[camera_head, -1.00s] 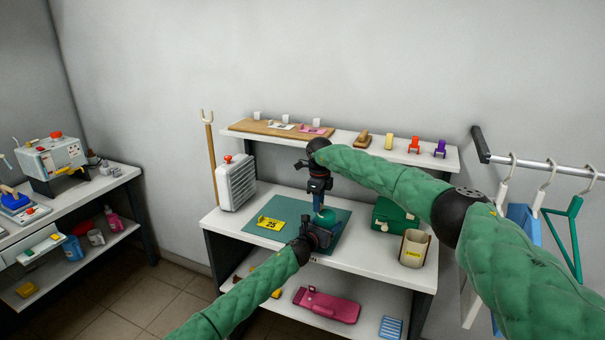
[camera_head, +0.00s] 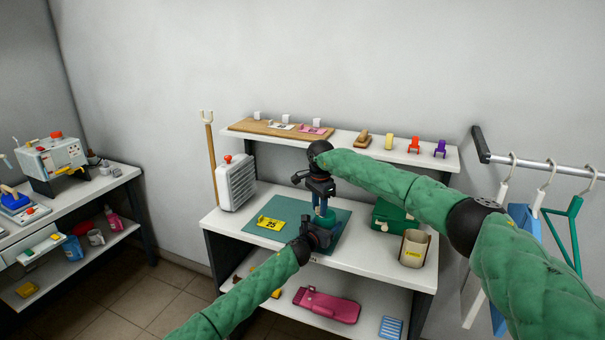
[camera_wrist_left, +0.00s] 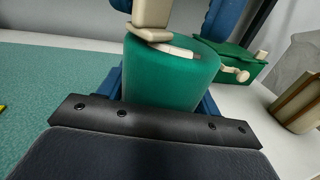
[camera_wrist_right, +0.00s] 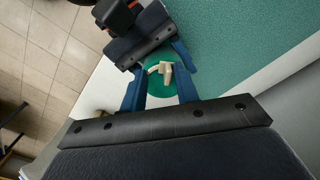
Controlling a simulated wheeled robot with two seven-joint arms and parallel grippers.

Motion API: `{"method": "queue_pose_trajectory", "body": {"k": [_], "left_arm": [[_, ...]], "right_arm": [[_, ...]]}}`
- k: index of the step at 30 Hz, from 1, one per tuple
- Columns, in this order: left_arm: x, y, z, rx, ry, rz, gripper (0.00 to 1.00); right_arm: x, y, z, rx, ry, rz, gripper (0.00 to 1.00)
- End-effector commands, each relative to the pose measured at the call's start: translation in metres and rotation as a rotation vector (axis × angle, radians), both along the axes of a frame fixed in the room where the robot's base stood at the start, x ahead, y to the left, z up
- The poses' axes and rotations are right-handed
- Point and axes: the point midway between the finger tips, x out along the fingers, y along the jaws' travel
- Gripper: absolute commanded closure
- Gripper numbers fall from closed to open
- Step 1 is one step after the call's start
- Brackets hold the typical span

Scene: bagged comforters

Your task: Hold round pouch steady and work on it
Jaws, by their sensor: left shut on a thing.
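The round pouch is green with a cream piece on its top; it shows in the left wrist view (camera_wrist_left: 172,82) and the right wrist view (camera_wrist_right: 160,88). It stands on the green mat (camera_head: 287,208). My left gripper (camera_head: 323,226) is shut on the pouch from the front, its blue fingers along the sides. My right gripper (camera_head: 322,208) is directly above, pointing down. Its blue fingers are apart, with the cream piece between them in the right wrist view. Whether they touch the pouch is unclear. In the head view the grippers hide most of the pouch.
A yellow "25" card (camera_head: 270,223) lies on the mat. A green box (camera_head: 391,215) and a beige container (camera_head: 413,248) stand to the right. A white heater-like box (camera_head: 236,184) is at the left. A shelf (camera_head: 350,143) with small items runs behind.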

Motion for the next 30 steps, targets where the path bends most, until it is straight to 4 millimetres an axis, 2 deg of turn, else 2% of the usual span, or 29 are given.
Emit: {"method": "queue_pose_trajectory", "body": {"k": [1, 3, 23, 30], "left_arm": [[0.0, 0.001, -0.001, 0.0, 0.001, 0.001, 0.58], [0.0, 0.001, 0.0, 0.0, 0.001, 0.001, 0.58], [0.0, 0.0, -0.001, 0.0, 0.001, 0.0, 0.58], [0.0, 0.0, -0.001, 0.0, 0.001, 0.0, 0.58]], "right_arm": [[-0.001, -0.002, -0.001, 0.0, 0.001, 0.039, 0.71], [0.0, -0.002, 0.014, -0.001, -0.002, 0.037, 0.71], [0.0, 0.0, 0.12, 0.0, -0.001, 0.033, 0.71], [0.003, 0.007, 0.12, 0.034, -0.021, -0.159, 0.71]]}}
